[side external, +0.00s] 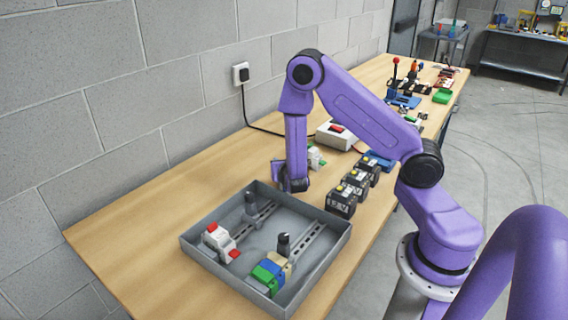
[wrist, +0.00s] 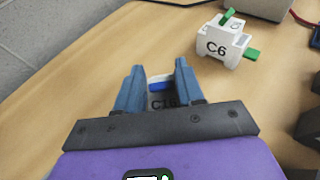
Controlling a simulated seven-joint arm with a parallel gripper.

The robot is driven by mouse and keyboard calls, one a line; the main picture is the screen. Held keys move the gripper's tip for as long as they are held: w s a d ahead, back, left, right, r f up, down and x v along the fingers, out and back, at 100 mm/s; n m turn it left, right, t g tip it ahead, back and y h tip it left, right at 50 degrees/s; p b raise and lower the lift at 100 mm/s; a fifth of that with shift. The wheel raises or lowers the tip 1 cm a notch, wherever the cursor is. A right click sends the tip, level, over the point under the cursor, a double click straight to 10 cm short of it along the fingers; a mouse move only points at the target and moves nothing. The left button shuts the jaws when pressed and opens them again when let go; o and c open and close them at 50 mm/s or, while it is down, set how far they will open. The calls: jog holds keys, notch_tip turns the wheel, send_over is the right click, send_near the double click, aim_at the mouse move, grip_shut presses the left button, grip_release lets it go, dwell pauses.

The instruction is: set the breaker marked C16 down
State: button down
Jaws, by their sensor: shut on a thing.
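My gripper (wrist: 160,88) is shut on the breaker marked C16 (wrist: 159,101), which shows between the fingers in the wrist view with a white and blue part on top. Most of its body and part of its marking are hidden by the fingers and the gripper's body. In the side view my gripper (side external: 291,184) points down, low over the wooden table just behind the grey tray. The held breaker is not clear there, and I cannot tell whether it touches the table.
A white breaker marked C6 (wrist: 223,43) with green parts stands beside my gripper. The grey tray (side external: 190,243) holds rails, a white-red breaker (side external: 219,240) and coloured blocks (side external: 268,274). Black devices (side external: 342,199) stand right. Behind is a switch box (side external: 333,137). Table left of the tray is clear.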

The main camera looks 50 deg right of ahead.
jog(key=shift+f, duration=0.1)
jog(key=c, duration=0.7)
grip_release()
jog(key=s+a+r+m+g+y, duration=0.3)
jog(key=s+a, duration=0.3)
jog(key=s, duration=0.4)
jog(key=s+a+r+m+g+y, duration=0.3)
jog(key=s+a+r+m, duration=0.2)
jog(key=s, duration=0.5)
jog(key=s+a+r+m+g+y, duration=0.3)
jog(key=s+a, duration=0.5)
jog(key=s, duration=0.3)
jog(key=r+m+y, duration=0.1)
jog(key=r+m, duration=0.1)
jog(key=m, duration=0.1)
jog(key=shift+a+g, duration=0.15)
jog(key=shift+g, duration=0.15)
